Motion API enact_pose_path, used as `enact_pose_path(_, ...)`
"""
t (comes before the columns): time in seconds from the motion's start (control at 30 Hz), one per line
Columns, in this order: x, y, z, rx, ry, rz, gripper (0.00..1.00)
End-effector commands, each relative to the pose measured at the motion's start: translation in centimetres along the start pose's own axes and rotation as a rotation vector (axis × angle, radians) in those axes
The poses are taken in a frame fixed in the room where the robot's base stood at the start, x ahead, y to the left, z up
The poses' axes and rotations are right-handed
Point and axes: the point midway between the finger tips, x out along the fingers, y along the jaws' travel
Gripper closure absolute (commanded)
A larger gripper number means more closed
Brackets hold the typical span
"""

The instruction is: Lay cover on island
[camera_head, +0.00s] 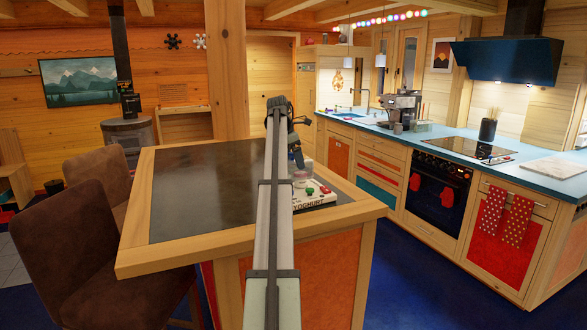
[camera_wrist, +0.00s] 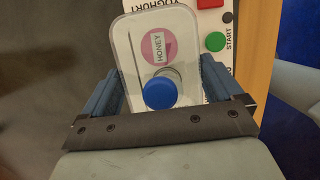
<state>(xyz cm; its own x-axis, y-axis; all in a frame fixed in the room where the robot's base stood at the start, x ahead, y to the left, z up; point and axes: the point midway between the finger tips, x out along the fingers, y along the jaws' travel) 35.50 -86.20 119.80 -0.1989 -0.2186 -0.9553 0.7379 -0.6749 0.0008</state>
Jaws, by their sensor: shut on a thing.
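The cover (camera_wrist: 128,58) is a clear, pale-edged rounded plate with a blue knob (camera_wrist: 159,93). In the wrist view it lies between the two blue fingers of my gripper (camera_wrist: 165,90), which is shut on it. A round pink HONEY label (camera_wrist: 168,44) shows at the cover; I cannot tell whether it is on the cover or on a jar beneath. The island (camera_head: 190,205) has a dark top with a wooden rim. In the head view my gripper is mostly hidden behind my arm, near the white yoghurt maker (camera_head: 316,197). The gap between cover and machine is unclear.
The yoghurt maker, with a green START button (camera_wrist: 215,41), stands near the island's right edge. The island's left part is bare. Brown chairs (camera_head: 75,255) stand at left. A blue counter (camera_head: 450,138) with a coffee machine (camera_head: 402,108) and hob runs along the right.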

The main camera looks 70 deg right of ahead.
Motion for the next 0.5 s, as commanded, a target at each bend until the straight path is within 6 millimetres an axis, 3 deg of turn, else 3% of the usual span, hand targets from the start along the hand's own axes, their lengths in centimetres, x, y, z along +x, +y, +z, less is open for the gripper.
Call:
enact_pose_path(0.27, -4.7, 0.5, 0.8, -0.009, 0.0, 0.002, 0.4)
enact_pose_path(0.37, -5.9, 1.3, -0.7, -0.029, 0.0, 0.009, 0.4)
enact_pose_path(0.5, -7.5, 2.8, -4.9, -0.078, -0.001, 0.027, 0.4)
